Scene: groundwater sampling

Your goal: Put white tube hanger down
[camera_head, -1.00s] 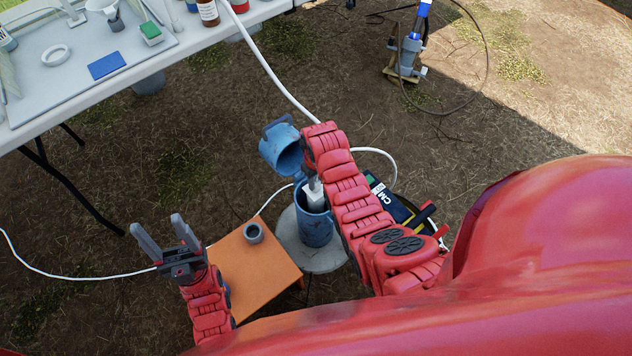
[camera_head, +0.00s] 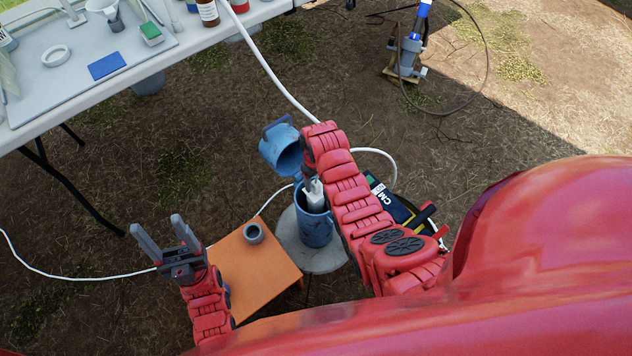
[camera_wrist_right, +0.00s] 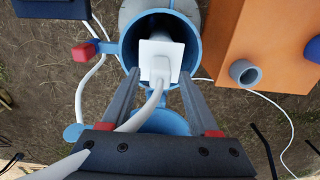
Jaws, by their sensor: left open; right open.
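The white tube hanger (camera_head: 315,192) sits in the mouth of the blue pot (camera_head: 314,228), whose blue lid (camera_head: 281,150) stands open. In the right wrist view the hanger (camera_wrist_right: 160,58) is a white plate and block in the opening, with the white tube (camera_wrist_right: 146,113) running from it. My right gripper (camera_wrist_right: 156,98) is open, one finger on each side of the tube, apart from the hanger. In the head view my right arm hides most of that gripper. My left gripper (camera_head: 155,232) is open and empty beside the orange stool.
An orange stool (camera_head: 255,275) with a small grey cup (camera_head: 254,234) stands left of the pot. The pot rests on a round grey stand (camera_head: 318,260). A dark blue case (camera_head: 395,203) is at right. A white table (camera_head: 110,95) with lab items is at upper left.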

